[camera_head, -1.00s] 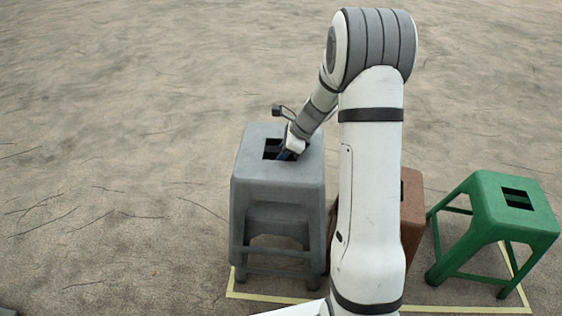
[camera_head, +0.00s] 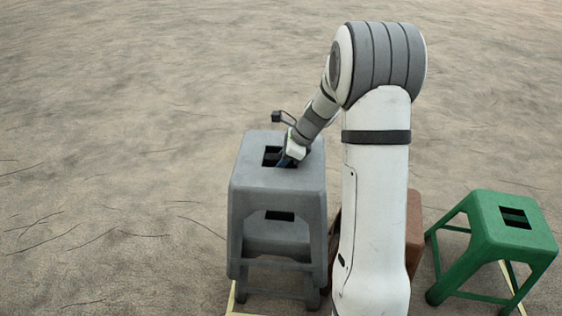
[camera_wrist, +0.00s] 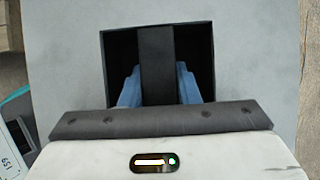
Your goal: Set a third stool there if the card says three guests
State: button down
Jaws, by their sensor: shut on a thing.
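My gripper (camera_head: 285,161) is shut on the dark bar (camera_wrist: 156,60) across the seat slot of a grey stool (camera_head: 250,178). In the wrist view, the blue fingers (camera_wrist: 157,86) sit on both sides of that bar. The held stool is upright. A second grey stool (camera_head: 278,240) shows beneath it, with its slot visible between the upper stool's legs; the upper one still overlaps it. A green stool (camera_head: 490,235) stands at the right. A brown object (camera_head: 414,230), perhaps another stool, is mostly hidden behind my arm. I see no readable guest card.
Pale yellow tape (camera_head: 232,298) marks the ground around the stools; it also shows by the green stool. A teal-edged device with a display (camera_wrist: 17,140) is at the wrist view's lower left. The ground behind and left is open.

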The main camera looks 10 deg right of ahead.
notch_tip(320, 180, up, 24)
jog(key=p, duration=2)
jog(key=shift+p, duration=0.35)
jog(key=shift+f, duration=0.2)
